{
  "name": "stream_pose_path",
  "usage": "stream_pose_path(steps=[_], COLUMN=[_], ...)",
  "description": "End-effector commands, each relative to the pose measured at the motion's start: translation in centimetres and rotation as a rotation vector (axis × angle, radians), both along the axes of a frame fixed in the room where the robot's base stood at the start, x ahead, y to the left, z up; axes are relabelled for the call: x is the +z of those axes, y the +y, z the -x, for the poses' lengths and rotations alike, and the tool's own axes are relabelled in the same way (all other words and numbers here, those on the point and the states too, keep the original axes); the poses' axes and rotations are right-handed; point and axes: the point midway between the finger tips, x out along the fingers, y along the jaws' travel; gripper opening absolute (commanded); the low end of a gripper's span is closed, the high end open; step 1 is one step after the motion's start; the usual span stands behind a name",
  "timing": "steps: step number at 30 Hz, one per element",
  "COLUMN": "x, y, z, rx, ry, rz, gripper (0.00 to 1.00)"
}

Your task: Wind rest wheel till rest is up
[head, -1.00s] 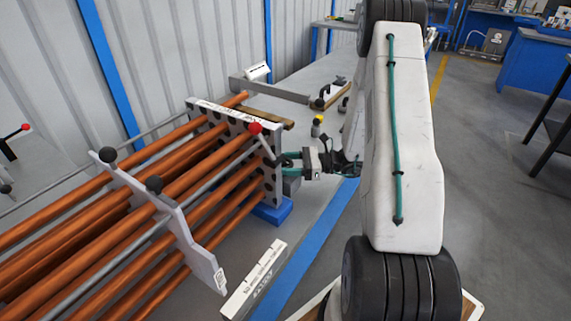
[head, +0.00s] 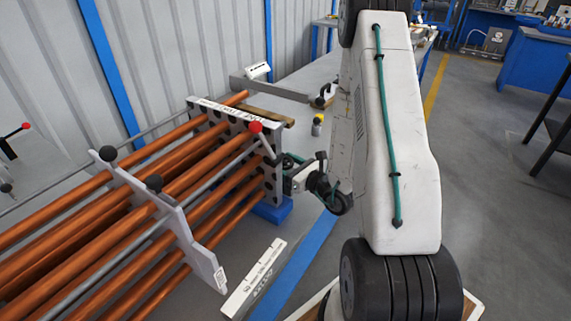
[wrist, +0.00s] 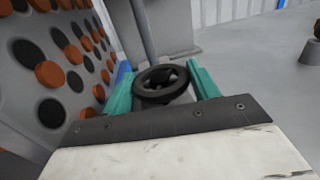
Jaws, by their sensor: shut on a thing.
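The black handwheel (wrist: 162,84) shows in the wrist view, between the two teal fingers of my gripper (wrist: 163,86). The fingers are shut on its rim from both sides. In the head view my gripper (head: 288,163) is at the right end of the tube bundle, beside the perforated end plate (head: 272,172); the wheel is mostly hidden there by fingers and wrist. A grey post (wrist: 143,28) rises behind the wheel in the wrist view. I cannot tell which part is the rest or how high it stands.
Copper tubes (head: 165,200) run left from the plate. A grey bracket with black knobs (head: 175,215) crosses them, and a rod with a red knob (head: 255,127) stands close to my gripper. Floor to the right is open.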

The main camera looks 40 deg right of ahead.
Motion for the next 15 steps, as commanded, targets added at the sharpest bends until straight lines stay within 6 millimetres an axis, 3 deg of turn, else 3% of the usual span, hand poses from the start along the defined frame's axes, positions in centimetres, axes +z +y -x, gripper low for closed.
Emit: stream_pose_path(steps=[15], x=[-0.04], y=[0.16], z=[0.06], rx=[-0.099], ry=[0.001], rz=[-0.003], gripper=[0.37])
